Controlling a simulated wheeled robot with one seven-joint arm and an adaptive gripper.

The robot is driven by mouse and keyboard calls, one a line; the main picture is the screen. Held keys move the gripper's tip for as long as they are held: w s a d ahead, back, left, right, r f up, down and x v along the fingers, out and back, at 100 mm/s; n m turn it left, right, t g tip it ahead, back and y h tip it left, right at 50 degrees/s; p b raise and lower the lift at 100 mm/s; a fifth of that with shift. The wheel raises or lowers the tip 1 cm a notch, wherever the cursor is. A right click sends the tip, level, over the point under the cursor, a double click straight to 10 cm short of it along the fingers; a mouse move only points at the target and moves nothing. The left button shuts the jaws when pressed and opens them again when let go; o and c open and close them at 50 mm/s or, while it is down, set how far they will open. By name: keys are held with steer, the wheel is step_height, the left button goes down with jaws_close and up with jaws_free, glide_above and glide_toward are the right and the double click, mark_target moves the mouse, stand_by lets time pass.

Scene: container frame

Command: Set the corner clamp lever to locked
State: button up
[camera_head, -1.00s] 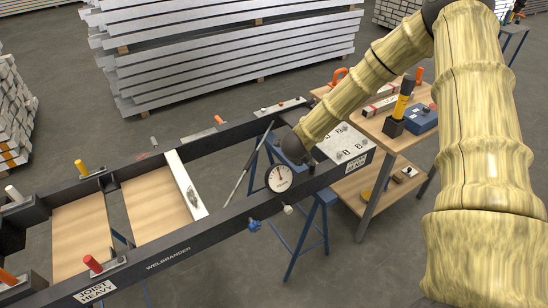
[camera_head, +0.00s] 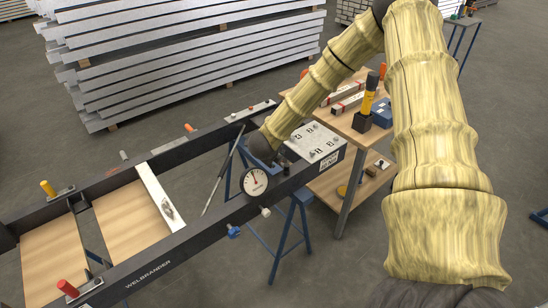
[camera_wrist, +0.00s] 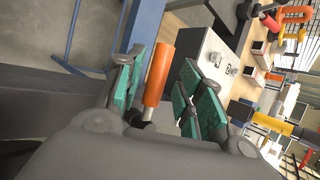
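In the wrist view an orange clamp lever handle (camera_wrist: 157,75) stands on a dark stem between the two fingers of my gripper (camera_wrist: 160,82). The green-padded fingers are apart, with a visible gap on the right of the handle. Whether the left pad touches it I cannot tell. In the head view my arm reaches down to the near-right end of the dark frame (camera_head: 175,243), beside a round dial gauge (camera_head: 254,182). My fingers and the lever there are hidden by the arm. Other levers on the frame are red (camera_head: 67,287) and yellow (camera_head: 47,187).
A pale metal box (camera_head: 318,143) sits at the frame's right end. A wooden bench (camera_head: 350,127) behind holds a blue box (camera_head: 383,112) and tools. A blue trestle (camera_head: 288,225) supports the frame. Open floor lies to the right.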

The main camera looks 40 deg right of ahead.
steer(key=shift+s, duration=0.15)
steer(key=v, duration=1.1)
steer(key=shift+s+a+r, duration=0.15)
steer(key=shift+a+r, duration=0.1)
steer(key=shift+r, duration=0.05)
stand_by(0.4)
